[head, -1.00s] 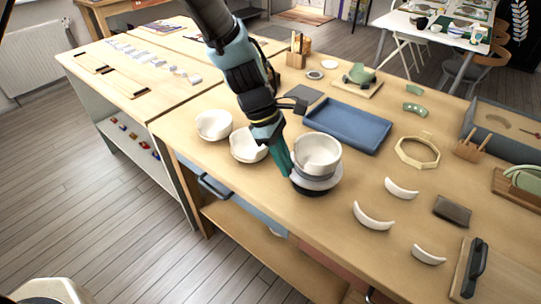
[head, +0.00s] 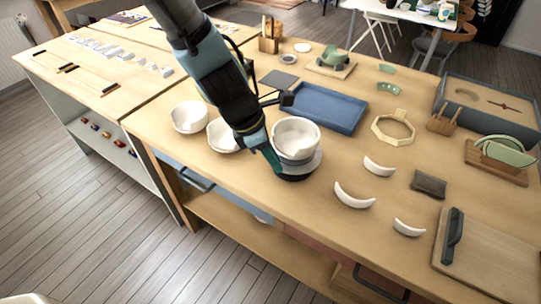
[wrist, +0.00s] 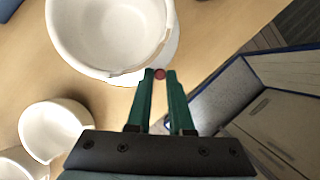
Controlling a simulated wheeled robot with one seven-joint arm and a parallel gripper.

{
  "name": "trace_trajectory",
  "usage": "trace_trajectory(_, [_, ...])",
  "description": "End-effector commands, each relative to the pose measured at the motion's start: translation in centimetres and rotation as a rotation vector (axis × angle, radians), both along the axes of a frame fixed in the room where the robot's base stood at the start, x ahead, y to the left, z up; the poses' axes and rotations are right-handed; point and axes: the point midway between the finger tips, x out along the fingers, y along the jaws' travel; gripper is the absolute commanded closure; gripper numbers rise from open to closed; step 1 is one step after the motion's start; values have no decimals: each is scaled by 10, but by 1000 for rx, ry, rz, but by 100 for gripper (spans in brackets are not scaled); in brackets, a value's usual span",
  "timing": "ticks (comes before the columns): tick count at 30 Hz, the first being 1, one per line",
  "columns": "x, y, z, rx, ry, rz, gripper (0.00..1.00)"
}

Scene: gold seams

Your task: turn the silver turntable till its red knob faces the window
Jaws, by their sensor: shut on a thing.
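The silver turntable (head: 314,163) stands on a dark base near the front edge of the workbench. A white bowl (head: 296,133) sits on top, over a grey piece, and hides most of the turntable's plate. In the wrist view, the bowl (wrist: 108,30) fills the upper left. The red knob (wrist: 159,74) shows between my fingertips there, at the turntable's edge. My gripper (head: 274,167) is shut on the knob, at the turntable's front left in the head view. The knob is hidden there. No window shows in either view.
Two white bowls (head: 189,117) (head: 224,135) stand left of the turntable. A blue tray (head: 326,108) lies close behind it. White curved shards (head: 354,195) and a dark pad (head: 429,184) lie to the right. The bench's front edge is close.

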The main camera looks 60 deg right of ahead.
Motion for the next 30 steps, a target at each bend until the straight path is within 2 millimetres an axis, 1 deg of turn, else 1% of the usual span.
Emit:
trace_trajectory(10, [-7, 2, 0, 2, 2, 71, 100])
trace_trajectory(26, [-8, 2, 0, 2, 2, 84, 100])
trace_trajectory(27, [-8, 2, 0, 2, 2, 84, 80])
trace_trajectory(30, [-8, 1, 0, 2, 2, 84, 69])
